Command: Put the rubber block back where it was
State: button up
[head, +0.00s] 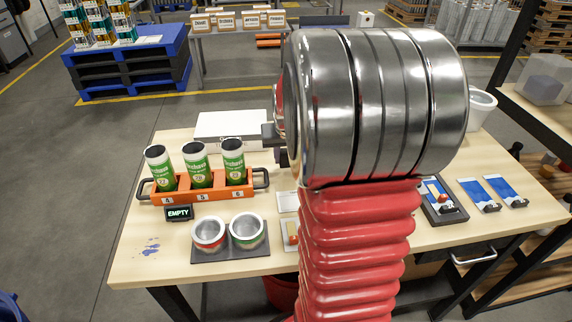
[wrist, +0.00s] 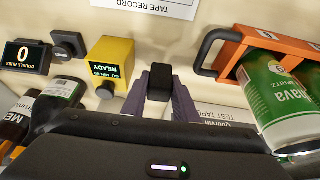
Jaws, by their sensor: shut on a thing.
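In the wrist view, a small black block (wrist: 159,77), which looks like the rubber block, is between the two purple fingertips of my gripper (wrist: 160,92). The gripper is shut on it. The block is in front of the pale table top; whether it touches the table cannot be told. In the head view my large arm link hides most of the gripper and the block.
In the wrist view, a yellow device (wrist: 112,62) reading READY, a counter display (wrist: 25,57) showing 0, a dark knob-like thing (wrist: 68,45) and dark bottles (wrist: 60,93) lie left. An orange rack (wrist: 262,42) with green cans (wrist: 278,92) is right. Two open tins (head: 208,233) stand in front.

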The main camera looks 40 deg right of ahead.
aim_at(285, 161)
jog(key=shift+f, duration=1.85)
jog(key=o, duration=1.1)
jog(key=shift+f, duration=0.1)
jog(key=shift+c, duration=0.2)
jog(key=v, duration=1.2)
jog(key=shift+w, duration=0.1)
